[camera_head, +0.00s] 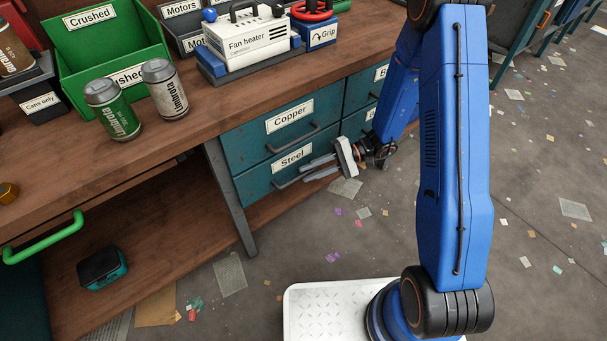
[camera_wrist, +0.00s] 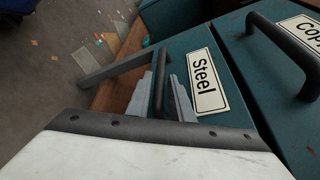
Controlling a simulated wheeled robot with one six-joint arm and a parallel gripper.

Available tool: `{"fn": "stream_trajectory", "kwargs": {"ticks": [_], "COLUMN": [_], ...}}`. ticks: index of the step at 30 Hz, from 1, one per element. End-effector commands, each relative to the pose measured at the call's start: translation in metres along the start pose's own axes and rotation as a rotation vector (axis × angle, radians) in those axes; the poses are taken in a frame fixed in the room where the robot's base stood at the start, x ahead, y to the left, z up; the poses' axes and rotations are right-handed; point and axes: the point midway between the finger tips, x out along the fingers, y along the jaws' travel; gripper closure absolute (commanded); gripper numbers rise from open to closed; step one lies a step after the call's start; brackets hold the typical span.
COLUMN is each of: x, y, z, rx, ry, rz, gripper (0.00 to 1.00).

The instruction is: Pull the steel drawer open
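The steel drawer (camera_head: 258,180) is the lower teal drawer under the bench, with a white "Steel" label; its front looks flush with the drawer above, so it appears shut. Its dark bar handle (camera_head: 284,184) runs below the label. My gripper (camera_head: 308,170) is at the right part of this handle, its two grey fingers apart. In the wrist view my gripper (camera_wrist: 163,98) has one finger on each side of the handle (camera_wrist: 158,82), which lies between them. The fingers look open around it; I cannot tell whether either touches it. The label (camera_wrist: 206,82) shows beside the fingers.
The copper drawer (camera_head: 268,132) is directly above, with its own protruding handle (camera_head: 293,139). A bench leg (camera_head: 231,198) stands to the left. A green and a grey can (camera_head: 165,88) stand on the bench top. The floor in front is open, with scattered scraps.

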Motion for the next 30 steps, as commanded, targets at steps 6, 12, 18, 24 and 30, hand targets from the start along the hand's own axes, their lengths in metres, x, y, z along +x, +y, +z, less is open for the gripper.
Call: {"fn": "stream_trajectory", "kwargs": {"ticks": [6,12,18,24,30], "x": [0.020,0.025,0.025,0.025,0.024], "y": [0.000,0.000,0.000,0.000,0.000], "z": [0.000,0.000,0.000,0.000,-0.001], "rx": [0.000,-0.001,-0.001,-0.001,-0.001], "ry": [-0.001,0.000,0.000,0.000,0.000], "rz": [0.001,0.001,0.000,0.000,0.000], "gripper": [0.80,0.80,0.80,1.00,1.00]}}
